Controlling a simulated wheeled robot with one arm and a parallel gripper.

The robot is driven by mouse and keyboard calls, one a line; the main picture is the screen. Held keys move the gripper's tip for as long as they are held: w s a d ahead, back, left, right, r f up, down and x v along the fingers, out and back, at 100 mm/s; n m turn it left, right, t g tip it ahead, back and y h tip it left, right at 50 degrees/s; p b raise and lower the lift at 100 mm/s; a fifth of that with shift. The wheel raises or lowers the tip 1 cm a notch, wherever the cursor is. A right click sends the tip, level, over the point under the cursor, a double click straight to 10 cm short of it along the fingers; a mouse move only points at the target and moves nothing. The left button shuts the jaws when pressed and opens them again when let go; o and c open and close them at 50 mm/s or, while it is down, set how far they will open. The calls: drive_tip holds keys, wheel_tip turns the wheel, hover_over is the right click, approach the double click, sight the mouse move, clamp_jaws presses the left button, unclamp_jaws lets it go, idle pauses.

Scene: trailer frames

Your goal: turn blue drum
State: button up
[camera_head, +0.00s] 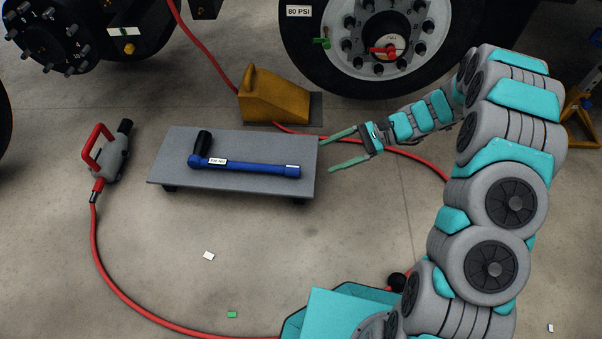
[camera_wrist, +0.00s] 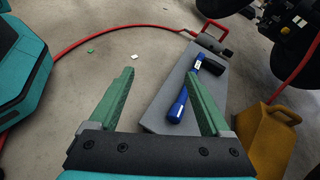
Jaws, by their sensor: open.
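I see no blue drum in either view. The one blue thing is a long wrench-like tool (camera_head: 245,167) with a black handle, lying on a low grey platform (camera_head: 230,190). The tool also shows in the wrist view (camera_wrist: 178,104), between and beyond my fingers, on the platform (camera_wrist: 160,120). My gripper (camera_head: 328,155) is open and empty, its two green fingers pointing left at the platform's right edge. In the wrist view my gripper (camera_wrist: 160,71) has its fingers wide apart, touching nothing that I can make out. Its height above the floor is unclear.
A yellow wheel chock (camera_head: 272,98) stands behind the platform, by a large tyre (camera_head: 300,60) marked 80 PSI. A grey tool with a red handle (camera_head: 105,152) stands at the left. A red hose (camera_head: 120,285) crosses the floor. Front floor is mostly clear.

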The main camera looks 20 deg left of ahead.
sight(301, 175)
drive_tip(key=w+a+f+m+t+y+b, duration=0.1)
drive_tip(key=w+f+m+t+y+b, duration=0.15)
drive_tip(key=f, duration=0.75)
drive_tip(key=w+a+f+m+t+y+b, duration=0.1)
drive_tip(key=w+a+f+m+y, duration=0.2)
drive_tip(key=f, duration=0.7)
drive_tip(key=shift+m, duration=0.55)
drive_tip(key=shift+a+f, duration=0.15)
drive_tip(key=shift+a, duration=1.45)
drive_tip(key=shift+a+f, duration=0.1)
drive_tip(key=shift+a, duration=1.5)
drive_tip(key=shift+c, duration=0.4)
clamp_jaws()
drive_tip(key=shift+w+m, duration=0.1)
drive_tip(key=shift+m, duration=1.4)
drive_tip(key=shift+o, duration=0.4)
unclamp_jaws()
